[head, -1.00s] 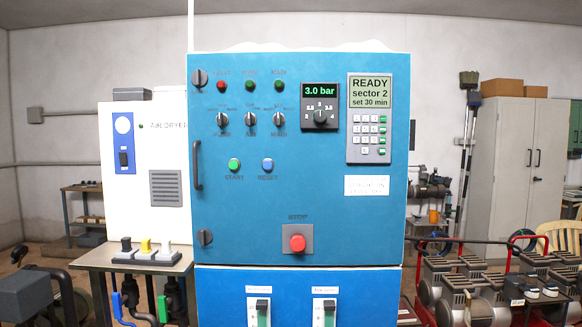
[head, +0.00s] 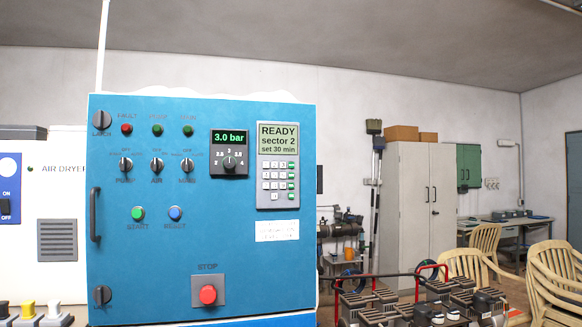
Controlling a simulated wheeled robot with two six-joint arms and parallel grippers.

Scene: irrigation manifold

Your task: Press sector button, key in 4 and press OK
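A grey keypad unit (head: 278,179) is on the upper right of the blue control cabinet (head: 190,255). Its screen (head: 278,138) reads "READY", "sector 2", "set 30 min". Below the screen are rows of small white keys with a column of green keys at the right; their labels are too small to read. I cannot tell which key is the sector button or OK. Neither of my grippers shows in the head view.
The cabinet also carries a pressure dial (head: 229,163) under a "3.0 bar" display, a red STOP button (head: 208,294), a green START button (head: 138,213) and a blue RESET button (head: 175,213). Red-framed machinery (head: 400,305) stands right of the cabinet.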

